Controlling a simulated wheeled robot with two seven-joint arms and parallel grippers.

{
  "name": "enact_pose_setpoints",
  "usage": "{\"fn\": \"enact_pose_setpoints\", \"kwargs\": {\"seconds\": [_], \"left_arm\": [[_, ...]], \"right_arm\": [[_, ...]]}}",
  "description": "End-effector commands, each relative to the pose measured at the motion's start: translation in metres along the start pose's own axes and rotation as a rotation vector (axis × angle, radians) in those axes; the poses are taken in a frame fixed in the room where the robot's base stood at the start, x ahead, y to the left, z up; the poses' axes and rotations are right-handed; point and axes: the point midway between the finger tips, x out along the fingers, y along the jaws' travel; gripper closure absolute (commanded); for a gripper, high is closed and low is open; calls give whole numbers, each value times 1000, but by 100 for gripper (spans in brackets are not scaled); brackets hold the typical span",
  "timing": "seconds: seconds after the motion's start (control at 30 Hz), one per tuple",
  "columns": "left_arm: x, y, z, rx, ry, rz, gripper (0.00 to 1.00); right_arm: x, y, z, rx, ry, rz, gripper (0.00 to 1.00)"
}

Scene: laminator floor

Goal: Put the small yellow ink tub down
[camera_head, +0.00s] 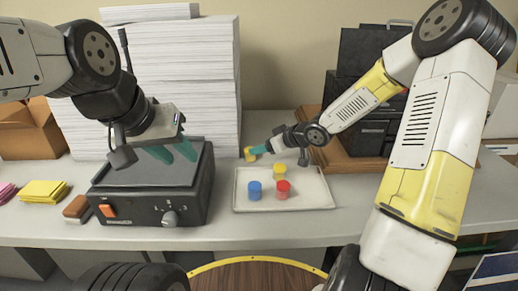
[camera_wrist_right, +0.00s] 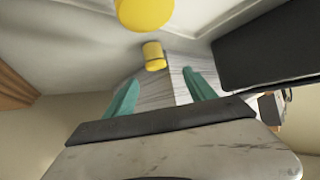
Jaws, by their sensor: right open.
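A small yellow ink tub (camera_head: 249,154) is on the grey counter just beyond the back left corner of the tray. In the right wrist view the tub (camera_wrist_right: 153,56) is between the lines of the teal fingers, a little past their tips, touching neither. My right gripper (camera_head: 258,149) is open and points left at the tub; its fingers also show in the wrist view (camera_wrist_right: 160,85). A larger yellow tub (camera_head: 280,169) is in the tray, and a yellow tub (camera_wrist_right: 145,10) is cut by the wrist view's top edge. My left gripper (camera_head: 170,153) is open and empty above the laminator.
The pale tray (camera_head: 320,203) also holds a blue tub (camera_head: 255,190) and a red tub (camera_head: 283,189). The black laminator (camera_head: 140,209) is left of it. Tall paper stacks (camera_head: 190,55) stand behind. A wooden tray (camera_head: 345,160) with black boxes is at right.

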Motion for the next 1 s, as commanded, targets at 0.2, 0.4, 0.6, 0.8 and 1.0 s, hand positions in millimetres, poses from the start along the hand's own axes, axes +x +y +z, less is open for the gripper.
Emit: {"fn": "enact_pose_setpoints", "kwargs": {"seconds": [0.2, 0.4, 0.6, 0.8, 1.0], "left_arm": [[0, 0, 0, 0, 0, 0, 64], [0, 0, 0, 0, 0, 0, 64], [0, 0, 0, 0, 0, 0, 64], [0, 0, 0, 0, 0, 0, 64], [0, 0, 0, 0, 0, 0, 64]], "right_arm": [[24, 1, 0, -1, -2, 0, 36], [53, 7, -1, 0, -3, 0, 36], [72, 8, -1, -1, -5, 3, 36], [72, 9, -1, 0, -4, 4, 36], [72, 9, -1, 0, -4, 4, 69]]}}
